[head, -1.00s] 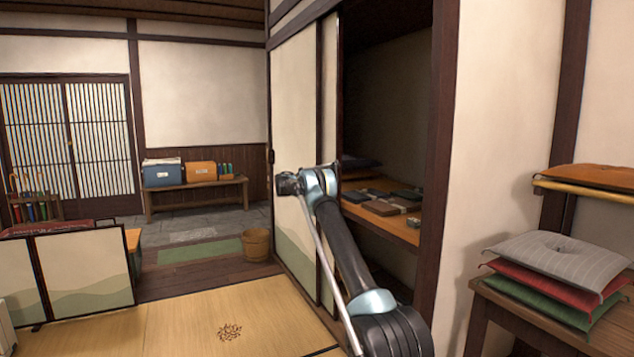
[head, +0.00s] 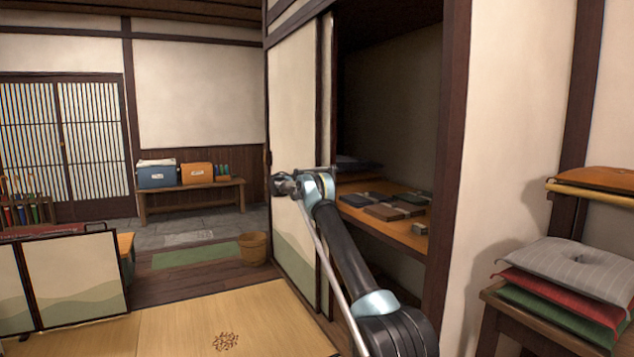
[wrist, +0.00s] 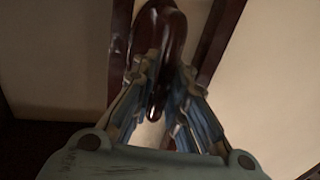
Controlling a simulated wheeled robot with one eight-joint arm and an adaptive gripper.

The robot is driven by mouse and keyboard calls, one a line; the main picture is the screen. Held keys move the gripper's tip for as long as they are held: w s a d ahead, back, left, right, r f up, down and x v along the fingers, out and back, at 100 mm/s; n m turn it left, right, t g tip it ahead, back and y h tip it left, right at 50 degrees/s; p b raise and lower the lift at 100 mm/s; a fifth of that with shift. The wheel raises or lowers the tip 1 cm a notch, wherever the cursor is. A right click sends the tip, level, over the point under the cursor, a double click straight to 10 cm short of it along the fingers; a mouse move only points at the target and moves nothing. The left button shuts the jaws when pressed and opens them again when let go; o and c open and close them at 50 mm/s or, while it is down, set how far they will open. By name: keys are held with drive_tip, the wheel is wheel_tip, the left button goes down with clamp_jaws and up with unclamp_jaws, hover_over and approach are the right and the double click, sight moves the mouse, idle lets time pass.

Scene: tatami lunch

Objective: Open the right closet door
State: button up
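The closet's pale sliding door (head: 292,130) stands at the centre-left of the head view. To its right the closet opening shows a wide dark gap. My gripper (head: 283,184) is at the left side of the door front in the head view, small and partly hidden by my arm. In the wrist view a glossy dark red-brown piece (wrist: 160,28), which looks like a handle, reaches down between the fingers of my gripper (wrist: 167,75). The fingers lie on both sides of it. I cannot tell whether they press on it.
Inside the closet, a wooden shelf (head: 385,236) holds several dark flat items. A dark post (head: 456,130) bounds the opening on the right. Stacked cushions (head: 565,275) sit on a stand at right. A low screen (head: 75,280), bucket (head: 254,248) and open tatami (head: 235,315) lie left.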

drive_tip(key=shift+o, duration=1.1)
drive_tip(key=shift+a, duration=0.35)
drive_tip(key=shift+s, duration=0.1)
drive_tip(key=v, duration=1.2)
drive_tip(key=shift+f, duration=0.1)
